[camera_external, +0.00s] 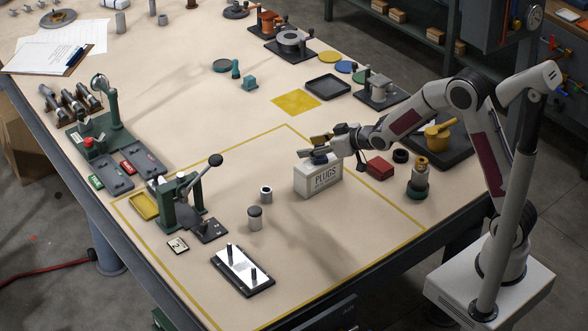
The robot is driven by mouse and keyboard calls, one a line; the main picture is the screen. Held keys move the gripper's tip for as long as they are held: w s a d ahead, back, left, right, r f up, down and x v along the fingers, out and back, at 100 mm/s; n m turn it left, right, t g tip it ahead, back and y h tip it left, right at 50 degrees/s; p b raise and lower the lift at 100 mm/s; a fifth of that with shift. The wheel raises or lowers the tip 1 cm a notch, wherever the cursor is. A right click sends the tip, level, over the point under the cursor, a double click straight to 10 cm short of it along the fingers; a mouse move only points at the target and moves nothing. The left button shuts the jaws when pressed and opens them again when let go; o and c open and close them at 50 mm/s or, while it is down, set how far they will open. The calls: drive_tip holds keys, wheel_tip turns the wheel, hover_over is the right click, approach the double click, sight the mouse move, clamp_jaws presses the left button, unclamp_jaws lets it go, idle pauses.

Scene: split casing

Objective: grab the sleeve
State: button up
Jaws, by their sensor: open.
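A short grey hollow cylinder with a dark opening, which looks like the sleeve (266,194), stands upright inside the yellow-outlined area. A wider grey cylinder with a dark top (255,219) stands just in front of it. My gripper (312,147) is open, above the white box marked PLUGS (318,178). It is to the right of and behind the sleeve, apart from it. A dark round knob or plug (319,157) shows at the box top, close under the fingers. I cannot tell if the fingers touch it.
A green lever press (183,205) stands left of the sleeve. A dark plate with two upright pins (242,269) lies near the front. A red block (380,168) and a dark green and brass part (418,180) are at right. The table between the sleeve and the plugs box is clear.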

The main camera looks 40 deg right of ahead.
drive_tip(key=w+a+f+n+t+y, duration=0.1)
drive_tip(key=w+a+f+y, duration=0.1)
drive_tip(key=a+f, duration=0.5)
drive_tip(key=shift+w+a+f, duration=0.25)
drive_tip(key=shift+w+f, duration=0.05)
drive_tip(key=shift+w, duration=0.3)
approach(266, 191)
drive_tip(key=shift+w+a+r, duration=0.15)
drive_tip(key=shift+w+a, duration=0.3)
drive_tip(key=shift+a, duration=0.35)
drive_tip(key=shift+w+a, duration=0.1)
drive_tip(key=shift+w, duration=0.1)
drive_tip(key=shift+w+a+f, duration=0.3)
drive_tip(key=shift+w+f, duration=0.15)
drive_tip(key=shift+w, duration=0.1)
drive_tip(key=shift+w, duration=0.1)
drive_tip(key=shift+x, duration=2.8)
clamp_jaws()
